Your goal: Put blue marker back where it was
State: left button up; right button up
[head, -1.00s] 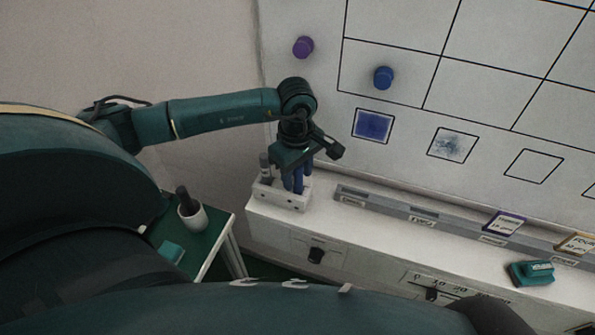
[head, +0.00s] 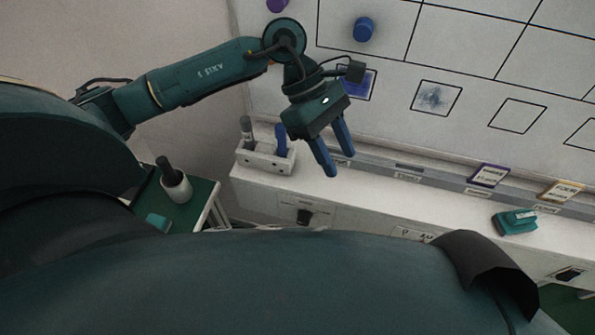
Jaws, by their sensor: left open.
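The blue marker (head: 281,141) stands upright in the white holder (head: 265,163) at the left end of the ledge. A grey marker (head: 246,130) stands in the same holder, to its left. My left gripper (head: 340,161) is open and empty, its two blue fingers pointing down over the ledge to the right of the holder. It is apart from the blue marker. My right gripper is not in view.
A whiteboard (head: 455,48) with a black grid rises behind the ledge, with a blue knob (head: 364,29) on it. A teal eraser-like block (head: 515,222) sits on the ledge at right. A white cup (head: 176,187) with a dark item stands on the small green table (head: 196,212).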

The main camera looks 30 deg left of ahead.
pick_arm(q)
jog(key=s+d+r+n+t+h, duration=0.25)
jog(key=d+r+n+h, duration=0.35)
jog(key=d+n+h, duration=0.6)
jog(key=w+a+f+n+t+y, duration=0.35)
jog(key=n+t, duration=0.45)
jog(key=n, duration=0.5)
jog(key=w+a+f+n+t+y, duration=0.2)
jog(key=a+f+n+t+y, duration=0.25)
jog(key=n+t, duration=0.65)
jog(key=s+a+f+n+g+y, duration=0.3)
jog(key=s+f+n+g+y, duration=0.1)
jog(key=f+n, duration=0.4)
jog(key=s+a+f+n+g+y, duration=0.3)
jog(key=s+f+n+g+y, duration=0.1)
jog(key=s+f+n, duration=0.3)
notch_tip(320, 180, down, 3)
jog(key=shift+r+n+g, duration=0.2)
jog(key=shift+n+g, duration=0.15)
jog(key=shift+n, duration=0.35)
